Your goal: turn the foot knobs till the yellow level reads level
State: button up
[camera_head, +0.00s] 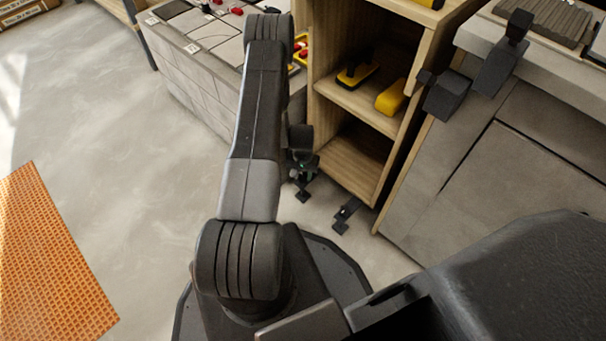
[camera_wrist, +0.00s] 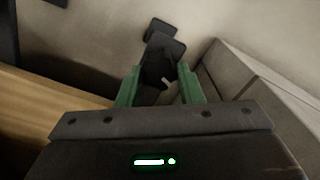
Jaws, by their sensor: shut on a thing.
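My gripper (camera_wrist: 158,82) has its two green fingers on either side of a black foot knob (camera_wrist: 156,66) in the wrist view, shut on it. Dark foot plates show just beyond the knob. In the head view my gripper (camera_head: 301,168) is low beside the wooden shelf unit (camera_head: 345,165), partly hidden by my arm. One black foot (camera_head: 303,194) stands on the floor below it, and another foot (camera_head: 343,218) stands to the right. A yellow object (camera_head: 430,3), cut off by the top edge, lies on the unit's top; I cannot tell whether it is the level, and no bubble shows.
A yellow-handled tool (camera_head: 357,74) and a yellow block (camera_head: 391,97) lie on the unit's shelf. A tiled bench (camera_head: 200,90) stands at the left and a grey cabinet (camera_head: 500,190) at the right. An orange mat (camera_head: 50,260) lies on the open floor.

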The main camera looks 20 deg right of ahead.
aim_at(303, 176)
jog(key=o, duration=1)
jog(key=shift+c, duration=0.2)
jog(key=shift+r, duration=0.1)
notch_tip(303, 176, up, 14)
jog(key=p, duration=0.4)
jog(key=shift+f, duration=0.2)
jog(key=shift+f, duration=0.1)
notch_tip(303, 176, down, 14)
jog(key=b, duration=0.4)
jog(key=shift+r, duration=0.2)
